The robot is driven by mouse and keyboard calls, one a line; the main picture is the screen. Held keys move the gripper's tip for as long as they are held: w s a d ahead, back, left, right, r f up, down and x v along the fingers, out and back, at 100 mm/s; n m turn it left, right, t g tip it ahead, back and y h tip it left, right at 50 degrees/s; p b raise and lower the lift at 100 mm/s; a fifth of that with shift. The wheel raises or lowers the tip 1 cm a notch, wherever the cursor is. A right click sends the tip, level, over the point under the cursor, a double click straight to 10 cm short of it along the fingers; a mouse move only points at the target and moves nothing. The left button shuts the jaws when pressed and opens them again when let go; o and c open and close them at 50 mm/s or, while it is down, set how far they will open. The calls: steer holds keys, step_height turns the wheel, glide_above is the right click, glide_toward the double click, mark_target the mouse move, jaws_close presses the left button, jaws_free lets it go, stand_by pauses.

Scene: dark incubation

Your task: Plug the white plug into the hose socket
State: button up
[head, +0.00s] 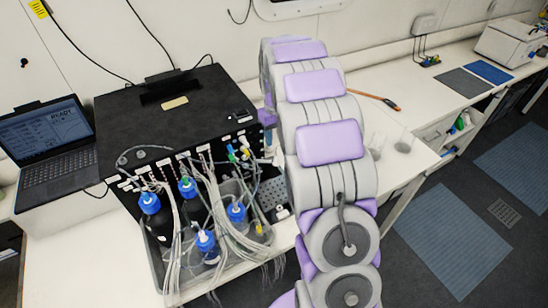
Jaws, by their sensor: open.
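A black box (165,115) stands on the white bench at left centre. A row of small pale fittings (168,163) runs along its front edge, with white hoses (225,240) hanging from them. Green, blue and yellow connectors (238,148) sit at its right end. I cannot tell which fitting is the hose socket, nor pick out the white plug for sure. A small white piece (282,212) lies by the perforated grey panel. My grey and purple arm rises from the bottom right of centre and hides what is behind it. My gripper's fingers do not show.
Several blue-capped bottles (237,211) stand among the hoses in front of the box. An open laptop (47,150) is at left. Floor at right is open.

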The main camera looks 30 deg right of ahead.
mark_target(276, 155)
steer(key=shift+d+f, duration=0.3)
steer(key=shift+d, duration=0.05)
steer(key=shift+f, duration=0.25)
steer(key=f, duration=0.2)
steer(key=f+b, duration=0.1)
steer(key=f, duration=0.1)
steer(key=f+b, duration=0.1)
steer(key=f, duration=0.2)
steer(key=shift+a, duration=0.4)
steer(key=shift+d+f, duration=0.3)
steer(key=shift+f, duration=0.2)
steer(key=shift+a, duration=0.25)
steer(key=shift+d, duration=0.25)
steer(key=shift+a, duration=0.25)
steer(key=shift+c, duration=0.4)
